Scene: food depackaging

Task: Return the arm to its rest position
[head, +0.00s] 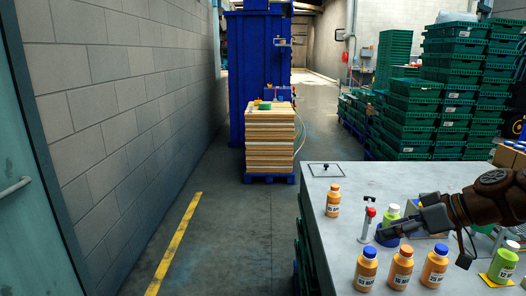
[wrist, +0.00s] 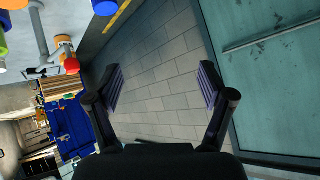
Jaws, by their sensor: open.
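My gripper (head: 385,237) reaches in from the right over the grey table (head: 335,273) in the head view. In the wrist view its two fingers (wrist: 162,90) stand wide apart with nothing between them. Behind them lie the block wall and the teal door. My dark brown arm link (head: 492,196) crosses the right side of the head view above the table.
Bottles stand on the table: an orange one (head: 333,200) at the far left and blue-capped ones (head: 366,268) (head: 434,264) in front. A small stand with a red top (head: 369,216) is close to the gripper. Green crates (head: 430,110) are stacked behind; the aisle floor at left is clear.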

